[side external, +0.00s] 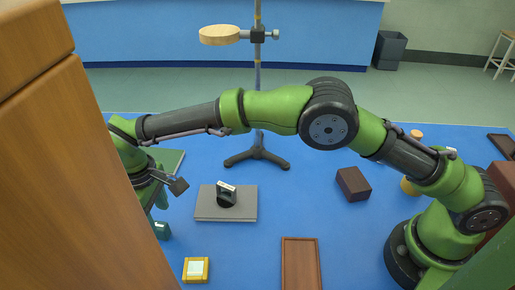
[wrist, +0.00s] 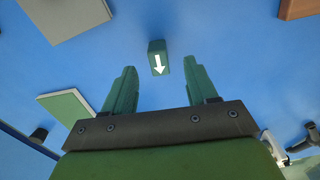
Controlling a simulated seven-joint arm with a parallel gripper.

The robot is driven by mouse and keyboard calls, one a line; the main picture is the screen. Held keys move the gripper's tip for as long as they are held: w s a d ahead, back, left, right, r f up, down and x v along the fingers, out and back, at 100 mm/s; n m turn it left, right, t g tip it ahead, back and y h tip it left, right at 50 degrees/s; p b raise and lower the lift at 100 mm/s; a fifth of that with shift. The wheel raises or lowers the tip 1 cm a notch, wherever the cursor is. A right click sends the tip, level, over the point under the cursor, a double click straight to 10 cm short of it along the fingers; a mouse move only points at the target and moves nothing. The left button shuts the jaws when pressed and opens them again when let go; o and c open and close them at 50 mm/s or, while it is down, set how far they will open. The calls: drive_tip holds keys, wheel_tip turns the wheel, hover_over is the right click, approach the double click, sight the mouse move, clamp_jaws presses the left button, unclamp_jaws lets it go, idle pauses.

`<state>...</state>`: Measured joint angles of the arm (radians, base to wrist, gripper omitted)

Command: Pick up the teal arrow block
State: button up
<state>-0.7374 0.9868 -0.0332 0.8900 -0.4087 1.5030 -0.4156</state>
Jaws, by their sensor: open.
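The teal arrow block (wrist: 158,56) is a small dark teal block with a white arrow on its face. In the wrist view it sits on the blue bench top, upper middle, just beyond the fingertips and between their lines. In the side view a teal block (side external: 161,231) shows partly at the edge of the large brown panel. My gripper (wrist: 162,72) has two teal fingers spread apart, with nothing between them. The fingers do not touch the block. In the side view my gripper is mostly hidden behind the brown panel.
A grey plate (side external: 225,215) carrying a small black device (side external: 227,198) lies right of the block. A green-topped board (side external: 168,162), a yellow-framed block (side external: 196,269), a brown tray (side external: 301,265), a dark brown box (side external: 353,184) and a stand (side external: 257,150) share the blue bench. The brown panel (side external: 75,190) blocks the left.

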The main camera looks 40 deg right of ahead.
sight(160, 226)
drive_tip(key=f, duration=0.5)
drive_tip(key=shift+w+f, duration=0.2)
drive_tip(key=shift+f, duration=0.2)
drive_tip(key=c, duration=1)
drive_tip(key=shift+c, duration=0.2)
drive_tip(key=shift+r, duration=0.15)
